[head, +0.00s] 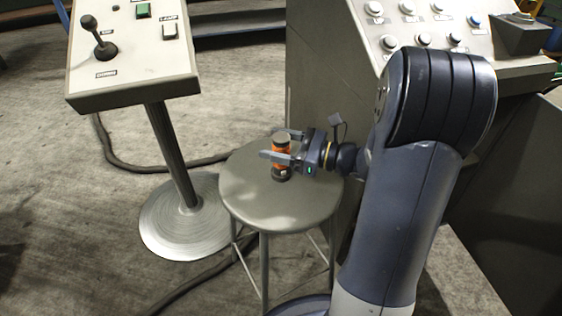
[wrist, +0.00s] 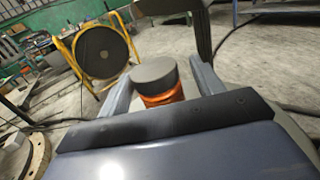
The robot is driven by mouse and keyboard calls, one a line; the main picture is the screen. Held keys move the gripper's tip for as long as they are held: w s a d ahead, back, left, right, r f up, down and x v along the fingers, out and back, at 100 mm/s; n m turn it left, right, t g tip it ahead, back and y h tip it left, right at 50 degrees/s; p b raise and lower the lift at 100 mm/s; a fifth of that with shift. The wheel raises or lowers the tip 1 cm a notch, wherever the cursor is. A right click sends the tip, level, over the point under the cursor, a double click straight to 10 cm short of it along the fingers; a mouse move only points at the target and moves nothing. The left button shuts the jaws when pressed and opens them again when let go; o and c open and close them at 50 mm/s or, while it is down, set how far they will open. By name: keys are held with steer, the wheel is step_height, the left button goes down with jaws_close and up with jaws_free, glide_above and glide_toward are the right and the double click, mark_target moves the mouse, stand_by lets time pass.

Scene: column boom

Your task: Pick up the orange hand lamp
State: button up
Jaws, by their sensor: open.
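The orange hand lamp (head: 281,158) stands upright on the round grey stool (head: 247,196), with a dark grey cap on top and a dark base. My gripper (head: 276,144) reaches in from the right at the lamp's height. Its two fingers are open, one on each side of the lamp. In the wrist view, the lamp (wrist: 159,82) shows its grey top and orange body between the fingers (wrist: 160,85). The lower part of the lamp is hidden there by the gripper body. I cannot tell whether either finger touches the lamp.
A control pedestal (head: 130,90) with a joystick stands left of the stool. A large grey console (head: 325,80) with several knobs stands behind the stool to the right. Dark cables (head: 150,167) lie on the floor. A yellow-framed reel (wrist: 101,52) shows in the wrist view.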

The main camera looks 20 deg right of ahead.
steer(key=shift+w+a, duration=0.35)
steer(key=shift+a, duration=0.1)
steer(key=shift+c, duration=0.3)
steer(key=c, duration=1.2)
